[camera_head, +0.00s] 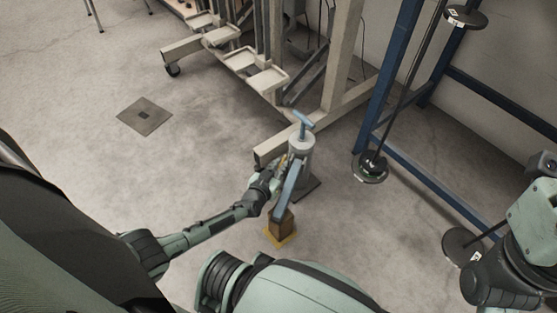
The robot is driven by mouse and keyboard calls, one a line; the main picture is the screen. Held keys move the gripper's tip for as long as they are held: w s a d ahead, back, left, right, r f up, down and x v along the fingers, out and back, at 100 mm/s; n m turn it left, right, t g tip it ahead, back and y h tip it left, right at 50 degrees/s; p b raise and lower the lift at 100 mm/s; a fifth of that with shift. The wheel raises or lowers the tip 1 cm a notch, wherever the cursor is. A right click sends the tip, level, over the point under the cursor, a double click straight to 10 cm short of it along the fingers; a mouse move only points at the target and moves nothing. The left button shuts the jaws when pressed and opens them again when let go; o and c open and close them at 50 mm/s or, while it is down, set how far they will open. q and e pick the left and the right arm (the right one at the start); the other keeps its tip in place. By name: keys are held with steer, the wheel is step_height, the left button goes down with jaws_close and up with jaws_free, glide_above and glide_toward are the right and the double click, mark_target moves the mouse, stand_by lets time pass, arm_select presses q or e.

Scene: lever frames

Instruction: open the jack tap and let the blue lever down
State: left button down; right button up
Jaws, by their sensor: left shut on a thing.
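The jack (303,148) is a grey upright cylinder on a dark base plate, with a blue T-shaped handle (303,121) on top. The blue lever (288,188) slants from the jack down toward the viewer, its low end above or against a brown block (281,222) on a yellow base. I cannot tell if they touch. My left gripper (278,170) is at the left side of the jack, beside the lever's upper part. It is shut on a small yellowish part there, apparently the jack tap (284,158), mostly hidden by the fingers. My right gripper is out of view.
A beige metal frame (344,60) with trays and a caster stands behind the jack. A blue rack (393,75) with a bar and dark weight discs (370,167) is at right. A floor plate (145,116) lies at left.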

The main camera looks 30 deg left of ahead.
arm_select(q)
steer(key=shift+w+r, duration=0.1)
steer(key=c, duration=1.9)
jaws_free()
steer(key=shift+o, duration=0.3)
steer(key=shift+s, duration=0.2)
